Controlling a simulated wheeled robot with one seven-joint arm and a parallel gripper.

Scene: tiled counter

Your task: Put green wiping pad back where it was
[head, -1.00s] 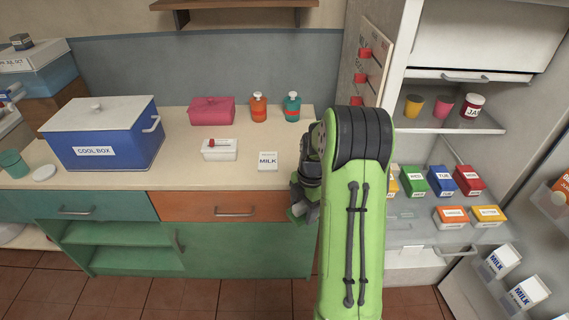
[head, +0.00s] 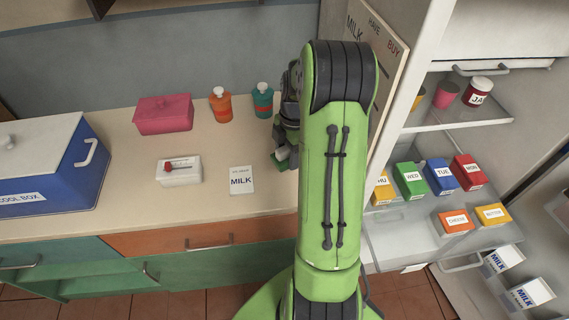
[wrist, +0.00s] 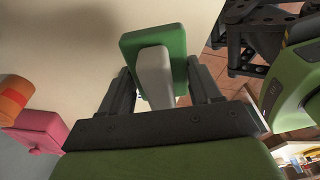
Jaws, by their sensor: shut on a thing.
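The green wiping pad (wrist: 178,42) has a light grey handle (wrist: 154,76). In the wrist view my gripper (wrist: 158,88) is shut on the handle, with one dark finger on each side. In the head view my gripper (head: 284,158) is over the right end of the counter, right of the milk card and below the teal bottle. My own arm hides much of that area. Only a small part of the pad shows there, and I cannot tell whether it touches the counter.
A board (head: 379,45) marked MILK, HAVE and BUY is on the fridge side, partly behind my arm. On the counter stand a teal bottle (head: 262,101), an orange bottle (head: 221,107), a pink box (head: 164,117), a white box (head: 179,173) and a milk card (head: 241,181). The counter front is clear.

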